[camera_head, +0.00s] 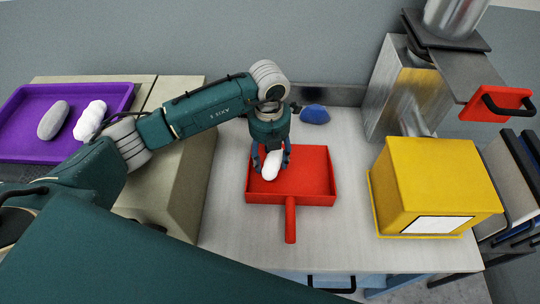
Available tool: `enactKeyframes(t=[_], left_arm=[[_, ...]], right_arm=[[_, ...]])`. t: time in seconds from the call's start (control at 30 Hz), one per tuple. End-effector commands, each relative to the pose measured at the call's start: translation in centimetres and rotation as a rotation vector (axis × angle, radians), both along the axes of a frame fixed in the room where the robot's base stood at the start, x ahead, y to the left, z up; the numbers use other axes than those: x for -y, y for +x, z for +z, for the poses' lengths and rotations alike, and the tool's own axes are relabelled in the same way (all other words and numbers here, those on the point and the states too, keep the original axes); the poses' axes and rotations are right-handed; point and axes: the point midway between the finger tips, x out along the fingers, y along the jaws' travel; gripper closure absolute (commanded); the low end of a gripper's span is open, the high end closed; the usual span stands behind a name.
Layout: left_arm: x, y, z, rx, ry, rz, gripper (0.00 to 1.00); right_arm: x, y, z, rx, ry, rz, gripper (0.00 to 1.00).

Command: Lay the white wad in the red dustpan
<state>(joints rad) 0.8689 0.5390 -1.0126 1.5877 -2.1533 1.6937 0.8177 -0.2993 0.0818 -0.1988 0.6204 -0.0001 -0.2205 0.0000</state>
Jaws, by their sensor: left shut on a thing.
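The red dustpan (312,184) lies on the pale table top with its handle (290,220) toward the front. My left gripper (271,165) points down over the left part of the dustpan and is shut on a white wad (270,168). I cannot tell whether the wad touches the pan floor. Another white wad (90,119) lies in a purple tray (25,103) at the far left, beside a grey wad (53,120). My right gripper does not show.
A blue wad (314,114) lies behind the dustpan near the table's back edge. A yellow box (425,185) stands at the right, with a metal machine (402,95) behind it. The table between dustpan and yellow box is clear.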

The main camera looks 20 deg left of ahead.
Motion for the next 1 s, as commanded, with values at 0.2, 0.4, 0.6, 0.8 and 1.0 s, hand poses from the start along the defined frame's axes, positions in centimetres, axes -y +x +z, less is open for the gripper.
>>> enactKeyframes(t=[0.2, 0.4, 0.6, 0.8, 1.0], left_arm=[[0.0, 0.0, -0.3, 0.001, 0.0, 0.0, 0.72], [0.0, 0.0, -0.3, 0.001, 0.0, 0.0, 0.32], [0.0, 0.0, -0.3, 0.001, 0.001, 0.0, 0.24], [0.0, 0.1, 0.1, 0.002, 0.0, 0.0, 0.24], [0.0, 0.1, 3.1, 0.006, 0.0, -0.002, 0.24]], right_arm=[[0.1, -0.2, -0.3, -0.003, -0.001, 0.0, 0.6], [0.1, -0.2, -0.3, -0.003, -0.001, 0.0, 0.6], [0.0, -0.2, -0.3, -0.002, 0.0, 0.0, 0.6], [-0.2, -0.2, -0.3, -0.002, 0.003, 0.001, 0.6], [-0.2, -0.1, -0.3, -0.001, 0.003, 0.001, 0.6]])
